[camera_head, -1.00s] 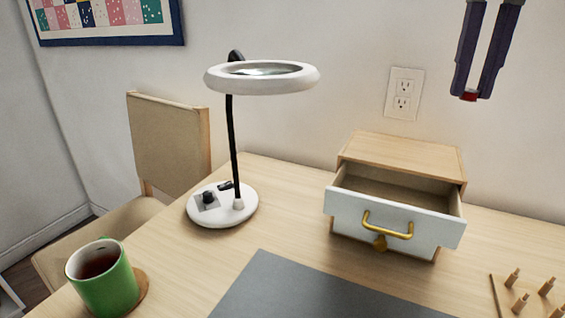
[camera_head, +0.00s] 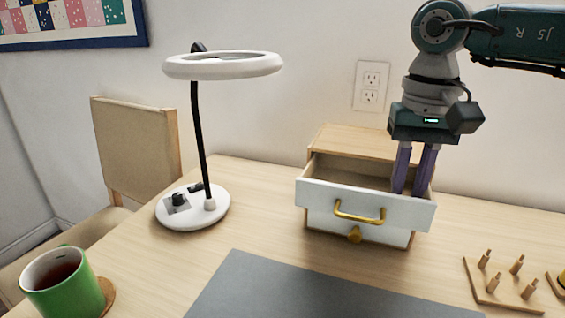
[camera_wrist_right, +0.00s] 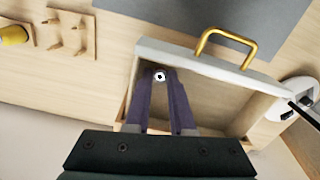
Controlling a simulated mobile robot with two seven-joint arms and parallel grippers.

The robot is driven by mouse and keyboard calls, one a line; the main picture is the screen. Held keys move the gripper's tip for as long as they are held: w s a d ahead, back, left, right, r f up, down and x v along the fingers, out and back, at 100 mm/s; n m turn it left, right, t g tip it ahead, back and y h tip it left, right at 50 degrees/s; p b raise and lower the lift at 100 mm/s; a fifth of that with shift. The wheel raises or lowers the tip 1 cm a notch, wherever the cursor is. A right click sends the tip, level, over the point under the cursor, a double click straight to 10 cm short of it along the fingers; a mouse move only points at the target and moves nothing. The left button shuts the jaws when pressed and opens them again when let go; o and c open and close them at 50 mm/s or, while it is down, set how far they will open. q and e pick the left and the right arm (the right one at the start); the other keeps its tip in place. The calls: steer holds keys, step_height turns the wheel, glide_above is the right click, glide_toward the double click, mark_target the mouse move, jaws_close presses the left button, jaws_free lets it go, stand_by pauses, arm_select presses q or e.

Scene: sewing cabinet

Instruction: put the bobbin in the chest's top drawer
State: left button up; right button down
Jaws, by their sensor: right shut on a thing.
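The small wooden chest (camera_head: 352,143) stands on the table with its top drawer (camera_head: 315,196) pulled open. The drawer has a white front and a brass handle; it also shows in the right wrist view (camera_wrist_right: 262,82). My right gripper (camera_head: 410,188) points down into the right part of the open drawer, its fingertips partly hidden by the drawer front. In the right wrist view it is shut on the bobbin (camera_wrist_right: 160,76), seen end-on as a small pale disc with a dark centre. The bobbin is hidden in the head view. My left gripper is out of view.
A magnifier lamp (camera_head: 222,66) stands left of the chest. A green mug (camera_head: 70,290) sits at the front left. A grey mat (camera_head: 300,290) lies in front, and a wooden peg rack (camera_head: 480,287) at the right. The drawer interior looks otherwise empty.

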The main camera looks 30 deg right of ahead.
steer(key=shift+f, duration=0.1)
steer(key=c, duration=1.1)
jaws_free()
steer(key=shift+o, duration=0.2)
steer(key=shift+r, duration=0.35)
step_height(320, 180, up, 12)
steer(key=shift+f+p, duration=0.15)
steer(key=shift+p, duration=0.2)
steer(key=shift+a, duration=0.1)
